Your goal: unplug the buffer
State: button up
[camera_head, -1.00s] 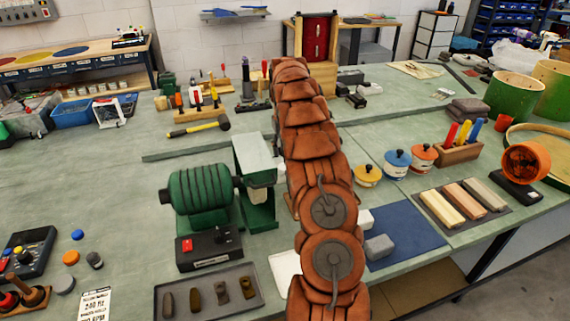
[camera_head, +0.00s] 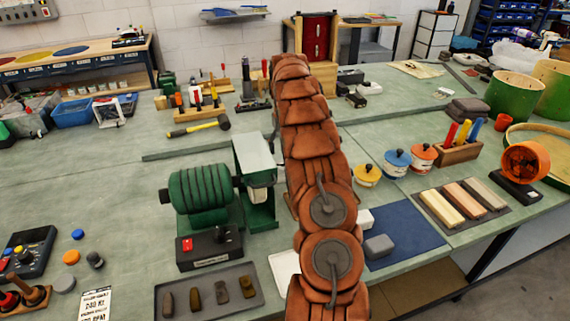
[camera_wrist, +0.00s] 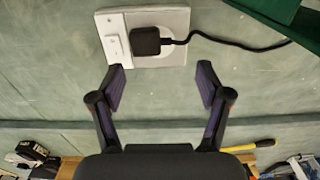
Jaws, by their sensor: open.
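The buffer (camera_head: 200,188) is a green ribbed motor with a switch box (camera_head: 209,248) at its front, on the bench in the head view. In the wrist view a black plug (camera_wrist: 145,41) sits in a white socket plate (camera_wrist: 173,20) beside a white switch (camera_wrist: 115,42). A black cord (camera_wrist: 235,43) runs from the plug to the right, towards a green housing (camera_wrist: 285,20). My gripper (camera_wrist: 160,83) is open and empty, its fingertips just short of the plate, one on each side below the plug. In the head view my arm hides the gripper and socket.
A yellow-handled hammer (camera_head: 198,127) lies behind the buffer. A grey tray (camera_head: 209,291) with several small pieces lies in front. Pots (camera_head: 396,163) and a blue mat (camera_head: 405,232) are right of my arm. Bare bench lies left of the buffer.

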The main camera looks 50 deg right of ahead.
notch_tip(320, 180, up, 8)
jog(key=shift+f, duration=0.25)
dwell(0.5)
